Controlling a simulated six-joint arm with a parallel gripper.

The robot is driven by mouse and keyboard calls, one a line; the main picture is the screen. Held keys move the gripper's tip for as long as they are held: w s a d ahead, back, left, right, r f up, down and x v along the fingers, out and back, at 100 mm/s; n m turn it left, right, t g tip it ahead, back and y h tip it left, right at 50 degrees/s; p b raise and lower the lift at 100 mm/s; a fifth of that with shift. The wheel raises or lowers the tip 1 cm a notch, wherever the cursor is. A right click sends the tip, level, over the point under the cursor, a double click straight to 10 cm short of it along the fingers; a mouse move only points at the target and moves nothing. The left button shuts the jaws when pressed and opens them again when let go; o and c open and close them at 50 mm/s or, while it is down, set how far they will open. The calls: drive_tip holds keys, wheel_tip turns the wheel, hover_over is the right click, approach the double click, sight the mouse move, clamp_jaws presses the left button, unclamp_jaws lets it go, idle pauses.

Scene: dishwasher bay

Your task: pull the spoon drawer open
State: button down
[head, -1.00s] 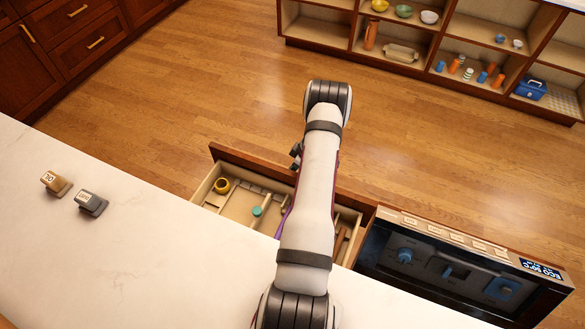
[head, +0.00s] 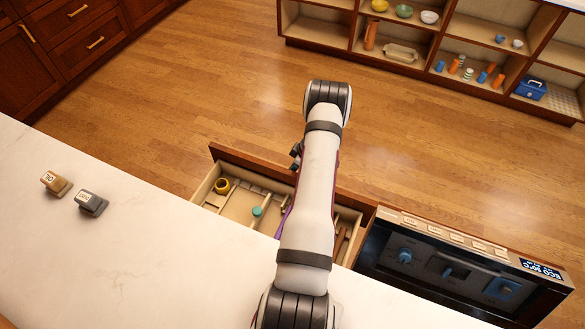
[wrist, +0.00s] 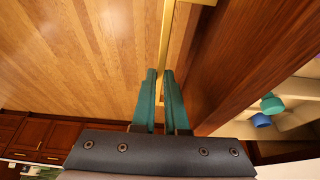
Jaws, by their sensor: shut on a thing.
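The drawer (head: 232,205) stands open below the counter edge, with its wooden front (head: 250,163) out over the floor. Inside are a yellow round thing (head: 222,185), a teal-ended tool (head: 257,211) and a purple piece (head: 284,215). The drawer front (wrist: 235,65) lies right of the fingers.
The dishwasher (head: 450,265) stands right of the drawer. The white counter (head: 130,250) carries two labelled blocks, one tan (head: 56,183) and one grey (head: 91,203). Open shelves (head: 430,45) stand across the floor. The wooden floor beyond the drawer is clear.

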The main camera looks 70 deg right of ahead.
drive_tip(key=d, duration=0.9)
drive_tip(key=shift+w+d, duration=0.1)
drive_tip(key=c, duration=0.9)
unclamp_jaws()
drive_tip(key=shift+c, duration=0.2)
drive_tip(key=v, duration=1.6)
